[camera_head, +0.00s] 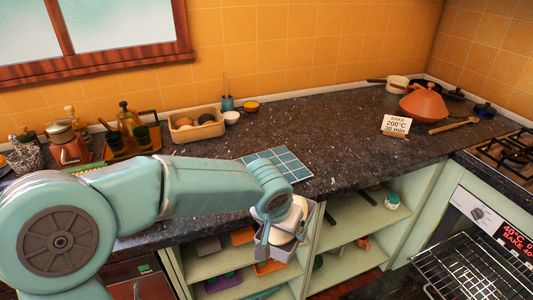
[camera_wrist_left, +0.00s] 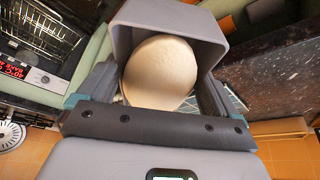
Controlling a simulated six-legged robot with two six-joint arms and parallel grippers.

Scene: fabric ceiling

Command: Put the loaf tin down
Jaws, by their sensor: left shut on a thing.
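The grey loaf tin (camera_head: 283,237) holds a pale lump of dough (camera_head: 298,208). In the left wrist view the tin (camera_wrist_left: 172,14) and the rounded dough (camera_wrist_left: 158,72) fill the upper middle. My left gripper (camera_head: 272,222) is shut on the tin, with a finger at either side of it in the wrist view (camera_wrist_left: 153,98). In the head view the tin appears in front of the counter edge and the open shelves, below the blue tiled mat (camera_head: 277,160). My arm hides part of the tin. My right gripper is not in view.
The dark counter (camera_head: 320,130) has clear room around and behind the mat. A card (camera_head: 396,124), an orange tagine (camera_head: 424,104) and a wooden spoon (camera_head: 455,125) are at the right. A bread basket (camera_head: 196,124) stands at the back left. An oven rack (camera_head: 475,270) sticks out at lower right.

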